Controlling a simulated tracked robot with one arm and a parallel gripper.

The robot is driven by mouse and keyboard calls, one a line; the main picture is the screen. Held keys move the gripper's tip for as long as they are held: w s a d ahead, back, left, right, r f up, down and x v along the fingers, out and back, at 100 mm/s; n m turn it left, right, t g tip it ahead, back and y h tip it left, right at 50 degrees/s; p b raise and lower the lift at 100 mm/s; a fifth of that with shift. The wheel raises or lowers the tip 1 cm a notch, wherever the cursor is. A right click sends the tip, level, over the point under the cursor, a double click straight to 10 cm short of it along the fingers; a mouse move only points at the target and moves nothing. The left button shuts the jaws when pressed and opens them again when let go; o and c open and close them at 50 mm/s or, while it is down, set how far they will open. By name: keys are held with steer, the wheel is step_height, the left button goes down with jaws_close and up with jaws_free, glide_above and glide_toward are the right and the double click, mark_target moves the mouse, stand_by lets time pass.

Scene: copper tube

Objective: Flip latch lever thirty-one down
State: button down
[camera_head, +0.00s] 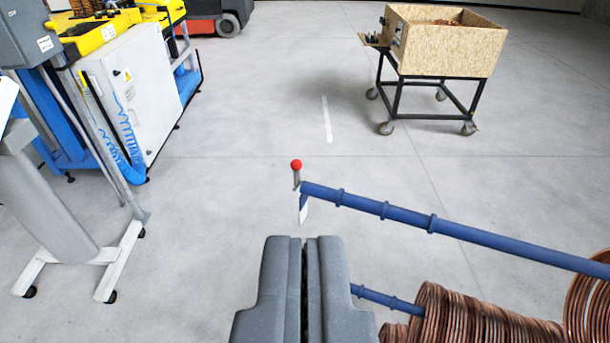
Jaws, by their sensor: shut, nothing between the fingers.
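A latch lever (296,176) with a red ball knob stands upright at the left end of a long blue bar (400,215). A pale flat piece hangs below the lever at the bar's end. No number is readable on it. My gripper (304,242) is at the bottom middle, its two grey fingers shut with nothing between them. In the picture its tips lie below the lever and apart from it. A second, shorter blue bar (385,298) shows to the right of my gripper, partly hidden by it.
Copper tube coils (480,318) lie at the lower right, under the long bar. A wooden crate (445,50) on a wheeled frame stands at the back right. A white-and-blue machine (135,90) and a wheeled stand (60,200) are at left. The middle floor is clear.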

steer(key=w+d+f+n+t, duration=0.25)
steer(key=w+f, duration=0.35)
steer(key=w, duration=0.6)
steer(key=w+d+f+n+t, duration=0.15)
steer(key=w+d+f, duration=0.35)
steer(key=w, duration=0.6)
steer(key=a+f+n+t+y, duration=0.1)
steer(key=f+y, duration=0.4)
steer(key=f, duration=0.6)
steer(key=w+a+f+n+t+y, duration=0.1)
steer(key=f+y, duration=0.4)
steer(key=f, duration=0.7)
steer(key=a+n, duration=0.1)
steer(key=n, duration=0.1)
steer(key=shift+w+a+n+t, duration=0.2)
steer(key=shift+w+n+t, duration=0.1)
steer(key=shift+t, duration=0.1)
steer(key=shift+w, duration=0.1)
